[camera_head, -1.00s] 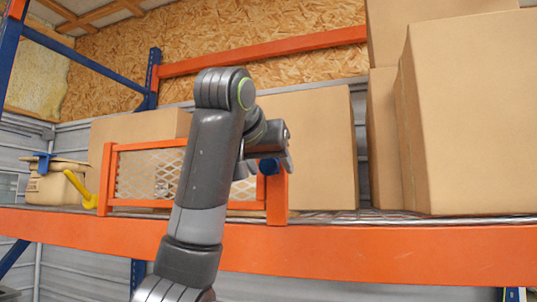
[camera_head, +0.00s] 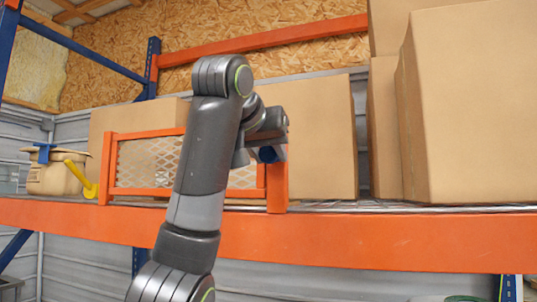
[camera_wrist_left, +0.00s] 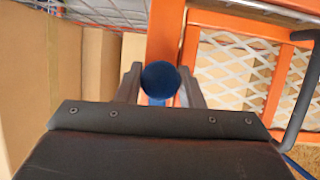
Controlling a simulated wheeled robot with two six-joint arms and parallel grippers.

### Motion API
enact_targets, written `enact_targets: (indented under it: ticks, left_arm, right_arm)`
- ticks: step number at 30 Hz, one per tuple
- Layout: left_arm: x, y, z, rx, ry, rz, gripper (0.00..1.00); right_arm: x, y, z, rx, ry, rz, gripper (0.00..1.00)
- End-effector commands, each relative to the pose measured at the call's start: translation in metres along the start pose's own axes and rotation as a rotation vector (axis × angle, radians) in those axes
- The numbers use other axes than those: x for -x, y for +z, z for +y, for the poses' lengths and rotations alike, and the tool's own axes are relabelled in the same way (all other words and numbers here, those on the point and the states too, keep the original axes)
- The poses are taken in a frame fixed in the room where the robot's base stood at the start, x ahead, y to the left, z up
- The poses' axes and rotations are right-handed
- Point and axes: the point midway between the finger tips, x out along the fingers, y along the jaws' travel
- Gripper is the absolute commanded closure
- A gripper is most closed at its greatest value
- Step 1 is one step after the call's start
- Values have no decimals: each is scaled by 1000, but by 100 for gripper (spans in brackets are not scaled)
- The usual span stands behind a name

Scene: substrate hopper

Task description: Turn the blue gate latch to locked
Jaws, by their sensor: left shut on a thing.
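The blue gate latch (camera_head: 267,154) sits on the right post of an orange gate with a pale mesh panel (camera_head: 148,163). In the left wrist view the latch's round blue end (camera_wrist_left: 160,78) lies between my gripper's two fingers, against the orange post. My left gripper (camera_head: 272,152) is shut on the latch; in the left wrist view its fingers (camera_wrist_left: 160,82) flank the knob. My arm hides part of the gate and mesh in the head view. The latch's turn angle is hard to read. My right gripper is not in view.
Cardboard boxes (camera_head: 470,110) stand on the shelf to the right and behind the gate. A tan container (camera_head: 52,172) with a yellow handle (camera_head: 80,178) is at the left. The orange shelf beam (camera_head: 380,240) runs along the front.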

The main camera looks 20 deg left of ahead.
Motion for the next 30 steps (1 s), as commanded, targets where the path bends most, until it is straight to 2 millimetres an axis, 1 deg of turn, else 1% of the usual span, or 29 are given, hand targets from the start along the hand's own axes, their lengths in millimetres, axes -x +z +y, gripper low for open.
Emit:
enact_targets:
  ticks: [8, 30]
  left_arm:
    - [0, 2, -2, 167, 68, 3, 89]
    - [-1, 5, -4, 815, 339, 5, 88]
  right_arm:
    - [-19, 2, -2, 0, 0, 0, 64]
    - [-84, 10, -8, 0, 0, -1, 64]
